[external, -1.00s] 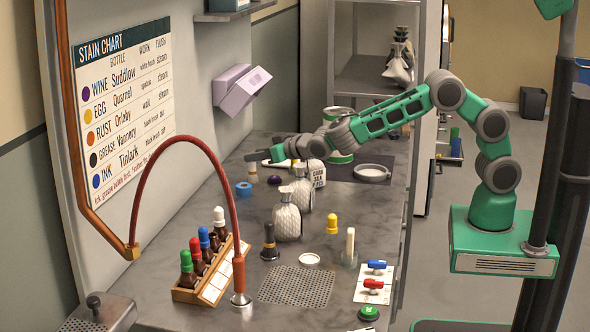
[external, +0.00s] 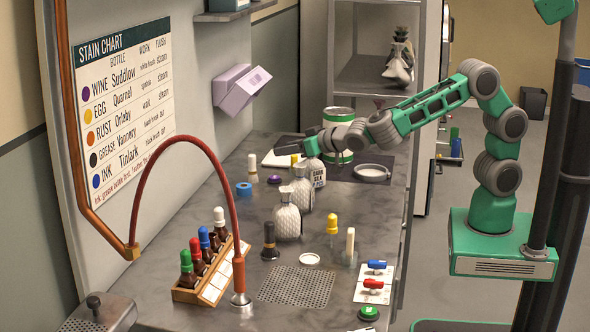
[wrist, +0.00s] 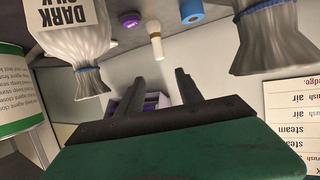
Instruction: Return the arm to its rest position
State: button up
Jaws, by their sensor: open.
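My arm reaches left from its green base, over the far part of the counter (external: 185,235).
A green-and-white tin (external: 339,115) stands close to my wrist. A white dish (external: 371,171) lies on a dark mat. A red hose (external: 165,148) arches over the dropper-bottle rack (external: 212,285). The aisle right of the counter has free floor.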

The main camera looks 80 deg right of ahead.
jog(key=s+d+r+n+g+y+p, duration=0.1)
jog(key=s+d+r+g+y+p, duration=0.1)
jog(key=s, duration=0.5)
jog(key=s+d+r+n+g+y+p, duration=0.1)
jog(key=s+d+n+g+p, duration=0.1)
jog(key=s, duration=0.5)
jog(key=s+f+g+y+p, duration=0.1)
jog(key=s+f+g, duration=0.1)
jog(key=s, duration=0.6)
jog(key=s+f+n+g+y+p, duration=0.1)
jog(key=s+f+g, duration=0.2)
jog(key=s, duration=0.5)
jog(key=shift+s+f, duration=0.15)
jog(key=shift+s, duration=0.15)
